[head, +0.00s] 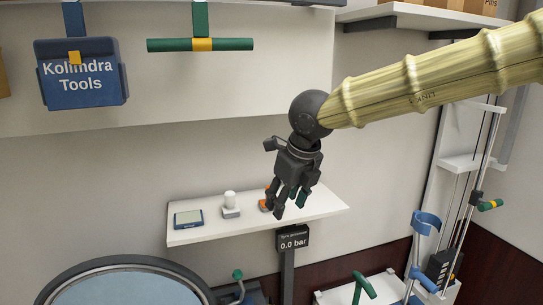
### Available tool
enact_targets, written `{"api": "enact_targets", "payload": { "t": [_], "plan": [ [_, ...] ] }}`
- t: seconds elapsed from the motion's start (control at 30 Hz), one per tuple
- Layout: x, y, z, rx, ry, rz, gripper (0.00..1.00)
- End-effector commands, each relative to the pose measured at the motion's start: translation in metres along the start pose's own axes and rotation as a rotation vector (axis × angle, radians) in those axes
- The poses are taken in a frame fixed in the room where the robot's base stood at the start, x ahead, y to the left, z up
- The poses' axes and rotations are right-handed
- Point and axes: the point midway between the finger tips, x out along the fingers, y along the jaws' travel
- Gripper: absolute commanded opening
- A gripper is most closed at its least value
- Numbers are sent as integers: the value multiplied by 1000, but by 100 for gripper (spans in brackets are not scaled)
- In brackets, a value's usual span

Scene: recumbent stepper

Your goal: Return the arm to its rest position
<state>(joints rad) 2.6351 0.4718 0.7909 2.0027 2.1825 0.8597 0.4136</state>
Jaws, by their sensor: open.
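My arm (430,82) comes in from the upper right, a pale yellow ribbed link ending in a dark round joint. My gripper (290,205) hangs below that joint with its fingers pointing down. It is open and no object shows between its fingers. In the picture it overlaps the right part of a small white shelf (190,236), and I cannot tell how far above or in front of it the fingers are. An orange object (267,198) on the shelf is partly hidden behind the gripper.
The shelf also holds a blue tablet-like device (188,218) and a white knob on a base (230,204). A "0.0 bar" display (293,239) stands below the gripper. A blue "Kolimdra Tools" box (80,86) and a green bar (172,45) hang upper left. A cable frame stands right.

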Motion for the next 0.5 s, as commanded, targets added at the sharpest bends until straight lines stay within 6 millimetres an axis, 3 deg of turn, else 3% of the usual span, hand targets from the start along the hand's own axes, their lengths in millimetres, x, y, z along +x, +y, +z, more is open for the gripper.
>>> {"api": "enact_targets", "payload": {
  "t": [0.37, 0.5],
  "plan": [
    [88, -27, -42, -167, 92, -97, 48],
    [144, -41, -76, -298, 156, -148, 48]
  ]
}}
